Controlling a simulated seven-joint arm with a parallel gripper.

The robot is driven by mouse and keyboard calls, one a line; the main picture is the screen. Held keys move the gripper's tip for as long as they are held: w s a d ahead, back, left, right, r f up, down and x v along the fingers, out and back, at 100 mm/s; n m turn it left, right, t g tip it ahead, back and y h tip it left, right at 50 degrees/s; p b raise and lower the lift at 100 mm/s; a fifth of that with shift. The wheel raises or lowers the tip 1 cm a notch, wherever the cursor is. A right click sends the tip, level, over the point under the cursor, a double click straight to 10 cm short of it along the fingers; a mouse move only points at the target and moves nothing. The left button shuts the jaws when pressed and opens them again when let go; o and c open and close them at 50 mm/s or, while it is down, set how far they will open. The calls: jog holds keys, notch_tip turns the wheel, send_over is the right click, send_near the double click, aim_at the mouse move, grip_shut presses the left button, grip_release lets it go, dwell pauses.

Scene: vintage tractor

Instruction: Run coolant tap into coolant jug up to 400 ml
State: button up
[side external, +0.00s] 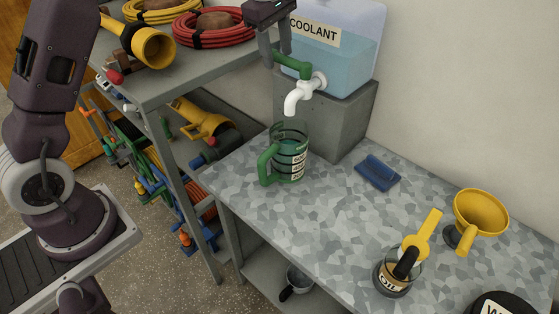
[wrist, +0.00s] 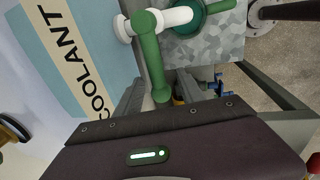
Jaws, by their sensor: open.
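The clear coolant tank (side external: 345,55) stands on a grey block, with pale blue liquid inside. Its white tap (side external: 298,98) points down and has a green lever (side external: 292,66); the lever also shows in the wrist view (wrist: 152,60). The coolant jug (side external: 291,158), clear with a green handle and marked side, stands upright on the bench below the spout. Its rim shows in part in the wrist view (wrist: 188,18). I see no stream, and I cannot tell the jug's level. My gripper (side external: 276,57) is open, its fingers around the lever's free end.
A blue cloth (side external: 377,172), a yellow funnel (side external: 481,217) and an oil jar (side external: 393,274) with a yellow-handled tool are on the bench (side external: 335,215) to the right. A shelf (side external: 150,80) with coiled hoses (side external: 214,22) stands left. Bare bench lies in front of the jug.

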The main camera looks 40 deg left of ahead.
jog(key=a, duration=0.4)
jog(key=shift+s+a, duration=0.15)
jog(key=shift+s, duration=0.1)
notch_tip(320, 180, up, 7)
jog(key=s, duration=0.2)
jog(key=s+d+r+m+t, duration=0.1)
jog(key=s+d+r+m, duration=0.25)
jog(key=s, duration=0.35)
jog(key=s+d+r+m+t, duration=0.1)
jog(key=s+d+r+m, duration=0.2)
jog(key=s, duration=0.4)
jog(key=s+d+f+m, duration=0.1)
jog(key=s+f+m, duration=0.2)
jog(key=s, duration=0.3)
jog(key=s+d+f+m+t, duration=0.1)
jog(key=s+d+f+m, duration=0.1)
jog(key=s+m, duration=0.2)
jog(key=s+d+f+m, duration=0.1)
jog(key=s+f+m, duration=0.2)
jog(key=s, duration=0.6)
jog(key=shift+s+d+f+m, duration=0.2)
jog(key=shift+f+m, duration=0.15)
jog(key=shift+m, duration=0.5)
